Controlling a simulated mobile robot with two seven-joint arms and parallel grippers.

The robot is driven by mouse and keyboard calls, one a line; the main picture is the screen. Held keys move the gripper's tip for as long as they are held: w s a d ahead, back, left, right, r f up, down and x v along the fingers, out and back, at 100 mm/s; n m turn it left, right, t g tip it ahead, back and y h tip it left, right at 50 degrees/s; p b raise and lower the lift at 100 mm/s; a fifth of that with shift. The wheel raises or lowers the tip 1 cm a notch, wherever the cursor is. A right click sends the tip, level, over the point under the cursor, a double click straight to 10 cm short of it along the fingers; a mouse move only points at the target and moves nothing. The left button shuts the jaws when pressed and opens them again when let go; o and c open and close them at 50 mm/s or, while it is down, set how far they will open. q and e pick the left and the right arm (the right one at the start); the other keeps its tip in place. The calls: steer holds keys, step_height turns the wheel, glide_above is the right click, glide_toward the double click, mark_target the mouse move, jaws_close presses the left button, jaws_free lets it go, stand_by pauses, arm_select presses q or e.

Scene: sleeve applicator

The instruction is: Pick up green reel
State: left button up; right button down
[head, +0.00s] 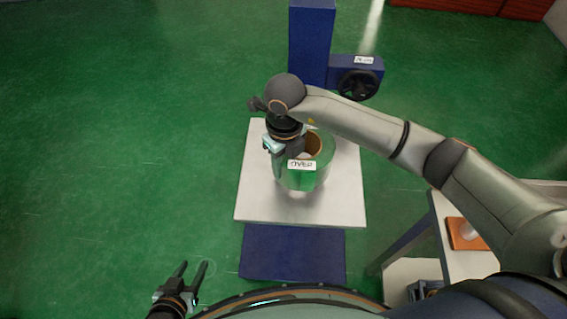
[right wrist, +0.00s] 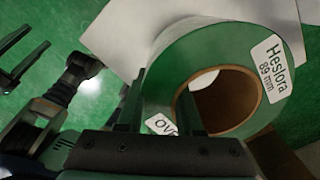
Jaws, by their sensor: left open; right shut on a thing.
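The green reel (head: 311,178) is a thick ring with a brown core and a white label reading "OVER". It is over the white platform top; I cannot tell whether it rests there or hangs just above. In the right wrist view, the reel (right wrist: 225,48) also bears a "Heslora 89 mm" label. My right gripper (right wrist: 160,108) is shut on the reel's wall, one finger in the core opening and one outside. In the head view the wrist partly hides the reel. My left gripper (head: 193,268) is open and empty, low at the left, away from the reel.
The white platform (head: 257,205) has a blue base (head: 292,253) in front and a blue column (head: 311,45) with a black handwheel (head: 358,85) behind. A side table at the right holds an orange-brown pad (head: 461,235). Green floor at the left is clear.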

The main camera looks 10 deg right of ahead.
mark_target(286, 166)
steer(key=r, duration=0.1)
steer(key=s+r, duration=0.2)
steer(key=shift+s+a+r, duration=0.1)
steer(key=shift+s+r, duration=0.15)
steer(key=shift+r, duration=0.15)
steer(key=s+r, duration=0.4)
steer(key=s, duration=0.5)
steer(key=w+d+r+n, duration=0.2)
steer(key=d+n, duration=0.1)
steer(key=n, duration=0.7)
steer(key=w+d+r+n+p, duration=0.1)
steer(key=d+n, duration=0.3)
steer(key=n, duration=0.6)
steer(key=w+d+r+n, duration=0.2)
steer(key=w+d+n, duration=0.1)
steer(key=n, duration=0.7)
steer(key=shift+d+r+p, duration=0.3)
steer(key=shift+d+r, duration=0.1)
steer(key=shift+d, duration=0.2)
